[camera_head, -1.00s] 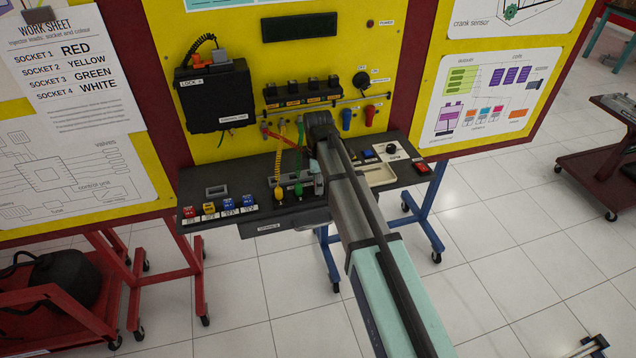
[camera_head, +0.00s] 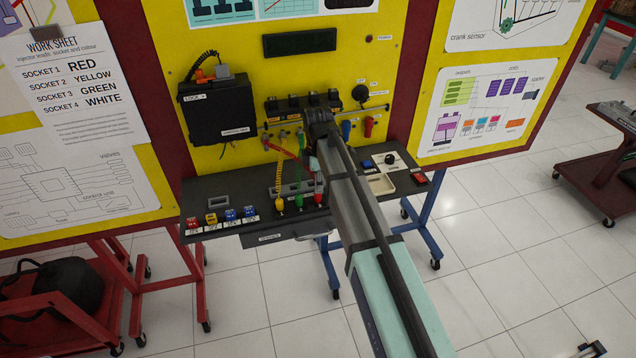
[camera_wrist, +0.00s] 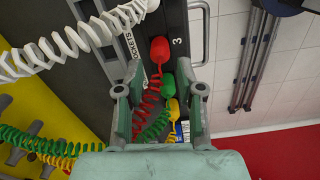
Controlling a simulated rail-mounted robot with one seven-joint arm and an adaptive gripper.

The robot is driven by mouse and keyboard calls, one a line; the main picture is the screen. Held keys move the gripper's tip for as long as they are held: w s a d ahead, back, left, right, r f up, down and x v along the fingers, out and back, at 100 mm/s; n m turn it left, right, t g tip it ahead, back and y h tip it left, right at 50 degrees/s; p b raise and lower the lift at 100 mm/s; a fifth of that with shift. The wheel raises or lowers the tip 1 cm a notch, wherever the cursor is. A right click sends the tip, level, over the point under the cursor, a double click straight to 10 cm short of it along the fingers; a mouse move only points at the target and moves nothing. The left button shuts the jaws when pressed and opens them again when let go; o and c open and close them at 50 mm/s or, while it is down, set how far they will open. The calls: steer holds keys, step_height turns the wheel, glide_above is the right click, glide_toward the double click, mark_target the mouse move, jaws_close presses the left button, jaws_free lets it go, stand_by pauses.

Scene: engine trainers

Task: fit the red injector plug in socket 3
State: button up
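The red injector plug (camera_head: 318,193) stands at the right end of a row of plugs on the bench's dark top. In the wrist view the red plug (camera_wrist: 159,49) sits beside the printed number 3, its red coiled lead trailing back; its seat underneath is hidden. The green plug (camera_head: 298,201) and yellow plug (camera_head: 279,203) stand to its left. They also show in the wrist view, green (camera_wrist: 168,82) and yellow (camera_wrist: 174,106). My gripper (camera_wrist: 160,90) is open, its fingers apart on either side of the leads, with the red plug beyond the fingertips and no visible contact.
A white coiled lead (camera_wrist: 85,35) crosses the wrist view's upper left. Red, yellow and blue blocks stand at the bench's left, including a red one (camera_head: 192,222). A beige tray (camera_head: 381,184) lies right of my arm. A black box (camera_head: 218,106) hangs on the yellow board.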

steer(key=shift+r+p, duration=0.65)
steer(key=shift+r, duration=0.45)
steer(key=o, duration=0.5)
steer(key=shift+o, duration=0.2)
step_height(320, 180, up, 12)
